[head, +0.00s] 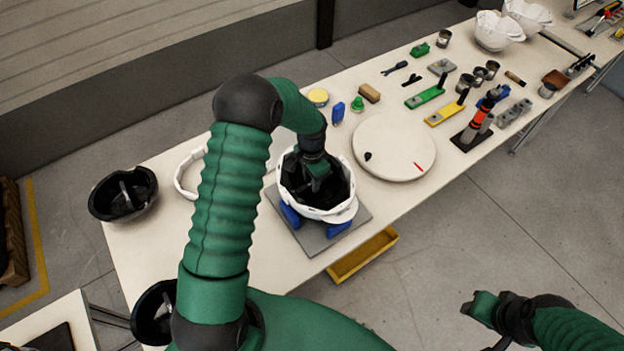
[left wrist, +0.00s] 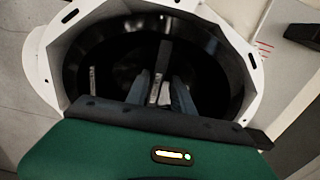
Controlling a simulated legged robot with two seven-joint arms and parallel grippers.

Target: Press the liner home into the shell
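The white shell (head: 341,214) sits open side up on blue supports on a grey plate. The black liner (head: 289,183) is inside it, below the rim; its exact seating depth is hidden. My left gripper (head: 317,179) reaches down into the shell from above. In the left wrist view the white shell (left wrist: 42,70) surrounds the dark liner (left wrist: 105,55). The left gripper's fingers (left wrist: 161,88) stand on either side of the liner's narrow crossbar and appear closed on it. My right gripper (head: 477,305) is away from the table at lower right; its finger gap is unclear.
A black liner (head: 122,195) lies at the table's left end, beside a white band (head: 186,174). A round white disc (head: 393,148) is right of the shell. A yellow tray (head: 362,256) is at the front edge. Tools and more white shells (head: 497,31) stand farther right.

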